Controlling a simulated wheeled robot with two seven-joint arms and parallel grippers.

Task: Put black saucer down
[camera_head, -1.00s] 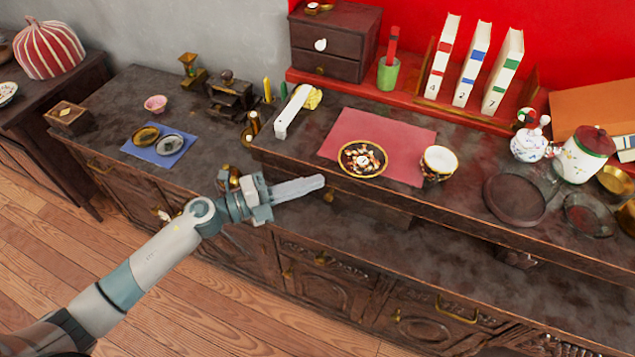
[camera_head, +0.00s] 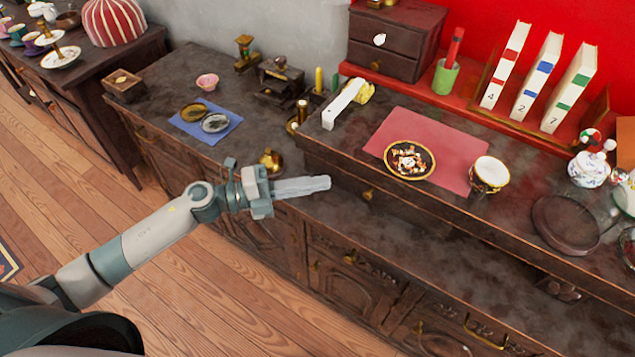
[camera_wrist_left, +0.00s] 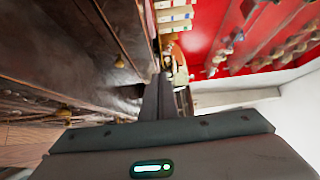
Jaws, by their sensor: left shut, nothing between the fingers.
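A dark, gold-rimmed saucer (camera_head: 409,175) filled with light and brown pieces rests on the pink mat (camera_head: 455,145). A small dark saucer (camera_head: 193,112) with a gold tone and a greyish saucer (camera_head: 215,123) lie side by side on the blue mat (camera_head: 190,130). I cannot tell which of these is the black saucer. My left gripper (camera_head: 326,183) is shut and empty, in front of the cabinet and below the pink mat in the head view. Its closed fingers also show in the left wrist view (camera_wrist_left: 158,88). My right gripper is in neither view.
A white, gold-patterned cup (camera_head: 489,174) stands at the pink mat's right edge. A round dark tray (camera_head: 566,224) lies farther right. Free counter lies before the cup.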

